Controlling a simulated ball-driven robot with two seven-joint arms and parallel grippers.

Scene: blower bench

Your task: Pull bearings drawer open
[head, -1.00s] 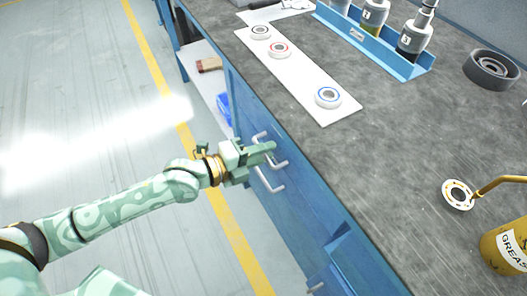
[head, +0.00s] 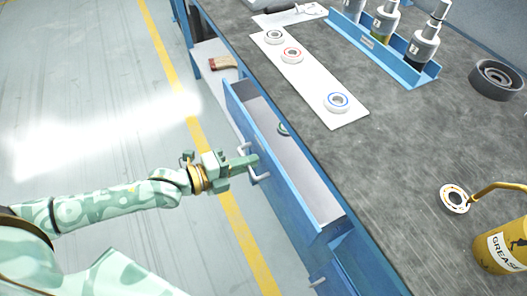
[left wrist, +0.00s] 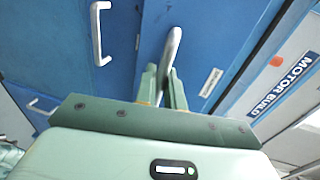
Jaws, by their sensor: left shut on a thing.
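The blue bearings drawer (head: 275,165) stands pulled out from the bench front in the head view, and its grey inside shows. My left gripper (head: 250,163) is at the drawer front, shut on a silver bar handle (head: 260,177). In the left wrist view the fingers (left wrist: 162,85) close around the handle (left wrist: 172,50), which runs up between them. My right gripper is not in view.
Another handle (left wrist: 98,35) shows on a blue front beside mine. The grey bench top (head: 395,150) carries a white strip (head: 310,90) with bearings, a bottle rack (head: 385,55) and a yellow grease can (head: 500,250). Open floor (head: 90,90) lies left.

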